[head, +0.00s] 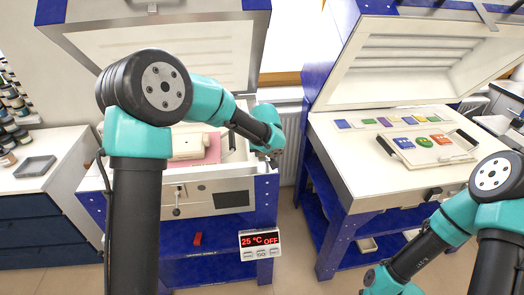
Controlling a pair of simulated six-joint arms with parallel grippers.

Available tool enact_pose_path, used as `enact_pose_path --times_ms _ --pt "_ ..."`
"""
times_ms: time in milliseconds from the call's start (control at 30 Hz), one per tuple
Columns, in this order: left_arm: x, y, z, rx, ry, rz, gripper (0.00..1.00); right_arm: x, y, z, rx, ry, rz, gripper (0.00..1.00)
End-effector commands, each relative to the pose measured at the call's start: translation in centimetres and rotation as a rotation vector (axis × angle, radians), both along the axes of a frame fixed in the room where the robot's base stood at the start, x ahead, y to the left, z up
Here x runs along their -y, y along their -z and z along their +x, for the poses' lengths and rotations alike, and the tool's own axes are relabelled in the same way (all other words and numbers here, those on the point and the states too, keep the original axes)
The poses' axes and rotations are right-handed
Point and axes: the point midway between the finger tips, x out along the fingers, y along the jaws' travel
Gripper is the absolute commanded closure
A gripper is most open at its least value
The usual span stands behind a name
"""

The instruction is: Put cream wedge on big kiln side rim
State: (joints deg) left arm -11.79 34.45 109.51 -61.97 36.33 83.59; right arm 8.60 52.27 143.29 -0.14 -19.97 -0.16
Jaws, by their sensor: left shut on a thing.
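My left gripper (272,158) is at the right side wall of the left kiln (220,178), close to its front right corner. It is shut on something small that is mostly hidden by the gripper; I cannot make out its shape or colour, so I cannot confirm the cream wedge. The left kiln's lid is raised, and its pale rim (228,172) runs under my left arm. Inside lie a pink sheet (213,148) and a cream block (188,146). My right arm reaches down to the bottom edge, and its gripper is out of the picture.
A second kiln (345,180) with a raised lid stands at right, bearing coloured squares and a white tray (428,158). A controller (260,243) reading 25 °C OFF hangs at the left kiln's front. A grey tray (35,165) and jars stand at far left. A floor gap separates the kilns.

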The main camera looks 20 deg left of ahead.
Motion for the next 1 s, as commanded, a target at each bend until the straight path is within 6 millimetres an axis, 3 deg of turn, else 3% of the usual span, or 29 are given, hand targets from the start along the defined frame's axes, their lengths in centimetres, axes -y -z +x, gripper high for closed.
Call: enact_pose_path --times_ms 300,333,600,1000 --pt "0.00 0.33 0.02 0.001 0.001 0.001 0.91 0.00 0.00 0.00 0.000 0.000 0.000 0.52" --pt "0.00 0.34 0.02 0.001 0.001 0.001 0.69 0.00 0.00 0.00 0.000 0.000 0.000 0.52" --pt "0.00 0.31 0.02 0.001 0.001 0.001 0.44 0.00 0.00 0.00 0.000 0.000 0.000 0.52" --pt "0.06 -0.49 -0.11 0.002 -0.001 0.000 0.44 0.00 0.00 0.00 0.000 0.000 0.000 0.52"
